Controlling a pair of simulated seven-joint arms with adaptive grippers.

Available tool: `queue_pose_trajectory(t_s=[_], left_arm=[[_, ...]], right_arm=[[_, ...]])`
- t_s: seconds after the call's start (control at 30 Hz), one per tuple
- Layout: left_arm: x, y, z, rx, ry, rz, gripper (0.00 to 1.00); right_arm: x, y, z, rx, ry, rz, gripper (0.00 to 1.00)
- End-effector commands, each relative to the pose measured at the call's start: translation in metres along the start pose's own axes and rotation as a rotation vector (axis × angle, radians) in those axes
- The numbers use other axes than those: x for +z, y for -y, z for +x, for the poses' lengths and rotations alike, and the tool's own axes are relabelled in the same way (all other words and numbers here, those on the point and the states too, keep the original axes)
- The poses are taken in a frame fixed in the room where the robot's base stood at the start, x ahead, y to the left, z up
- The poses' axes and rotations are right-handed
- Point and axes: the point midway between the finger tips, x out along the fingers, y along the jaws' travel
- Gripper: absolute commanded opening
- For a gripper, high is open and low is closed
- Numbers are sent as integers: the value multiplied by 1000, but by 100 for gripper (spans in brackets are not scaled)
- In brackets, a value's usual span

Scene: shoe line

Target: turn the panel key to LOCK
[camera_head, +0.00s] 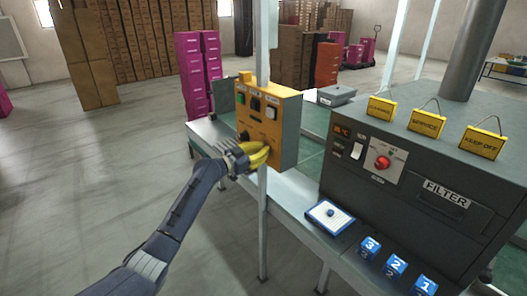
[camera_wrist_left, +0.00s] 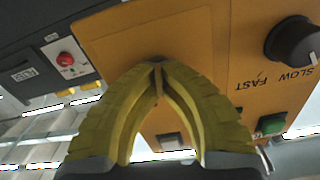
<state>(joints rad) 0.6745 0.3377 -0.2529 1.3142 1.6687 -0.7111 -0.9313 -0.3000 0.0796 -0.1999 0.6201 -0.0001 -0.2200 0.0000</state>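The orange control box (camera_head: 285,130) stands on the conveyor's left end, with buttons and a black dial (camera_head: 243,136) on its front. The dial, marked SLOW and FAST, also shows in the left wrist view (camera_wrist_left: 292,42). My left gripper (camera_head: 264,155) is at the lower right of the box's front face. In the left wrist view its yellow fingers (camera_wrist_left: 157,66) arch together and their tips meet close to the orange panel. My right gripper is out of view.
A dark machine (camera_head: 345,186) marked FILTER stands to the right, with a red knob (camera_head: 383,162) and several yellow signs on top. A blue-edged pad (camera_head: 330,216) and blue numbered blocks (camera_head: 396,265) lie before it. A grey post (camera_head: 262,225) stands close beside my gripper.

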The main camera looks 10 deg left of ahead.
Motion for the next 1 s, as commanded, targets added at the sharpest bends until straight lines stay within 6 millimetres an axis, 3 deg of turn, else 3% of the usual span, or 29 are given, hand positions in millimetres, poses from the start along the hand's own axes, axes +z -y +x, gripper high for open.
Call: queue_pose_trajectory(t_s=[0.6,1.0], left_arm=[[0,4,0,1,-1,-550,0],[0,5,0,1,-2,-749,0]], right_arm=[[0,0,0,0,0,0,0],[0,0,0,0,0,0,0]])
